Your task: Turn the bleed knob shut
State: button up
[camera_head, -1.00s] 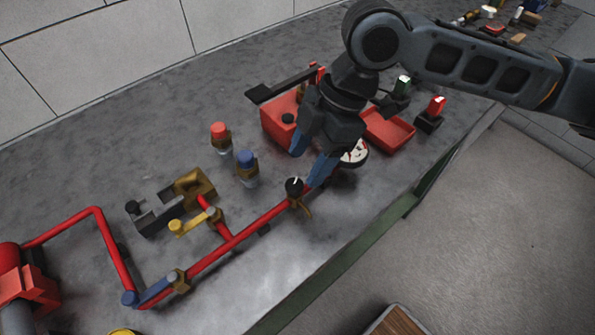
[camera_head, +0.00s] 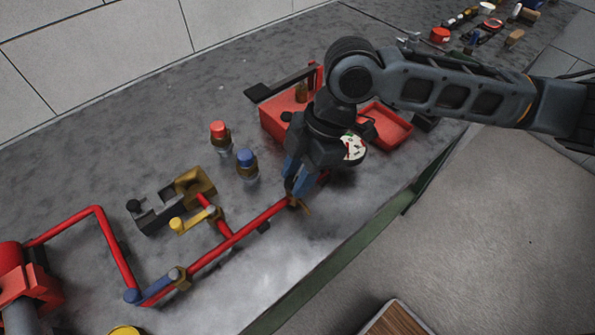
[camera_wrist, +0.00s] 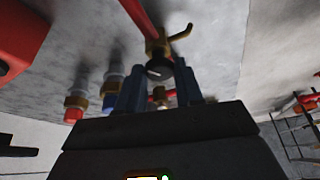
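The bleed knob is a small round black knob with a pale mark on its face. It sits on a brass fitting (camera_head: 294,202) with a small lever, at the end of the red pipe (camera_head: 237,237). In the wrist view the knob (camera_wrist: 159,70) is between the tips of my two blue-grey fingers, which appear to touch its sides. In the head view my gripper (camera_head: 297,181) reaches down over the knob with its fingers close together, and they hide most of it.
A red-capped bottle (camera_head: 220,136) and a blue-capped bottle (camera_head: 246,164) stand left of my gripper. A red toolbox (camera_head: 277,118) and a red tray (camera_head: 388,124) are behind it. The bench's green edge (camera_head: 335,277) is at the front.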

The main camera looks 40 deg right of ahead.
jog(key=c, duration=0.5)
